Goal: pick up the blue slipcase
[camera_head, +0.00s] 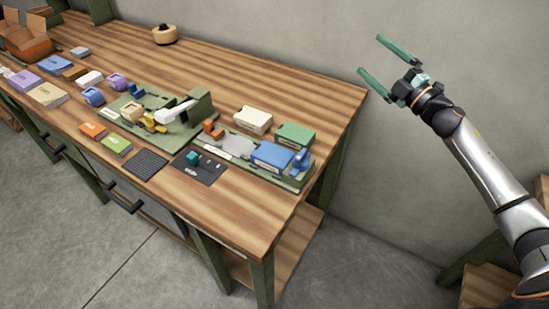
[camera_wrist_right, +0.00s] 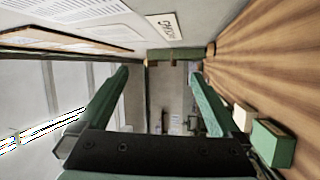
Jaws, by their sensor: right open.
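The blue slipcase (camera_head: 270,154) looks like a blue box with a pale label, lying at the right end of the green tray-like base (camera_head: 238,158) on the workbench. A small blue part (camera_head: 301,159) stands at its right side. My right gripper (camera_head: 371,55) is open and empty, up in the air beyond the bench's right end, well apart from the slipcase. Its two green fingers also show in the right wrist view (camera_wrist_right: 160,73). The slipcase cannot be made out in the wrist view. My left gripper is not in view.
A green box (camera_head: 295,134) and a cream box (camera_head: 253,120) stand just behind the slipcase. A dark panel (camera_head: 198,167) lies front left of it. A green fixture (camera_head: 200,104) stands further left. The bench's back right and front right surfaces are clear. A wall runs behind.

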